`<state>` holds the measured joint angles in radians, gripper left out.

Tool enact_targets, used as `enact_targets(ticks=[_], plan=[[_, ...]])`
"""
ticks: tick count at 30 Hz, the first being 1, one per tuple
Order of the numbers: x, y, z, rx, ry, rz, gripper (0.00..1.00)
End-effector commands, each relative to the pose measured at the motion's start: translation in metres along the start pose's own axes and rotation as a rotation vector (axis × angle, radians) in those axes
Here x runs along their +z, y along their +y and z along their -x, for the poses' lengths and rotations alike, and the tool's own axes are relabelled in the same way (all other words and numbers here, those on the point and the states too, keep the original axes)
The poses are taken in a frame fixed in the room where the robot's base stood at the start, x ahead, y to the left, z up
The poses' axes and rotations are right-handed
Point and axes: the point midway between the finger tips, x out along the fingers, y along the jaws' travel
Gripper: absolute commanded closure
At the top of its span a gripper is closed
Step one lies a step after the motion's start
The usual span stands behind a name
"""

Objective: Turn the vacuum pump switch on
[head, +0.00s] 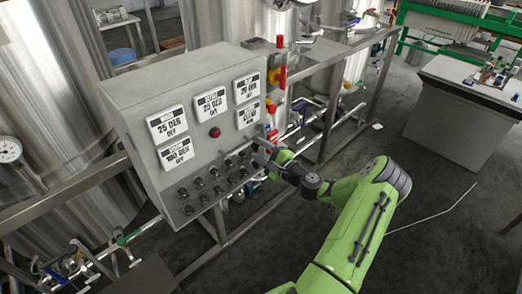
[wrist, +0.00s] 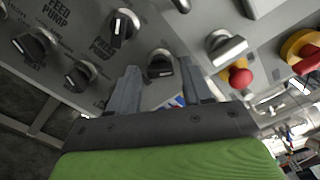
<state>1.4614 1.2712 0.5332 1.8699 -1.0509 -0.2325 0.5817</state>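The grey control box (head: 150,90) fills the left middle of the head view, with rows of dark rotary switches (head: 199,183) low on its sloped front. My gripper (head: 262,152) is at the right end of these rows. In the wrist view my gripper (wrist: 159,72) is open, one finger on each side of a black rotary knob (wrist: 160,64). I cannot tell whether the fingers touch it. No label reading vacuum pump is legible; the label by the knob is hidden. Other black knobs (wrist: 122,25) sit to the left, one near a "FEED PUMP" label.
In the wrist view, a silver switch (wrist: 226,47), a red button (wrist: 240,76) and a yellow-based red button (wrist: 303,52) are right of my gripper. White display plates (head: 167,124) sit above the switches. Steel tanks and pipes surround the box; open floor (head: 440,225) lies right.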

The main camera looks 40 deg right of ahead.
Motion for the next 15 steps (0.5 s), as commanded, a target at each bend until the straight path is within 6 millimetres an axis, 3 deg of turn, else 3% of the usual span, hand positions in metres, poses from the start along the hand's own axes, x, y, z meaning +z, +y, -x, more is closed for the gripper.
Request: enact_targets(ticks=[10,15], plan=[[0.000,-0.001,0.003,-0.001,-0.001,0.000,0.45],[-0.001,-0.001,0.036,-0.003,0.003,-0.002,0.45]])
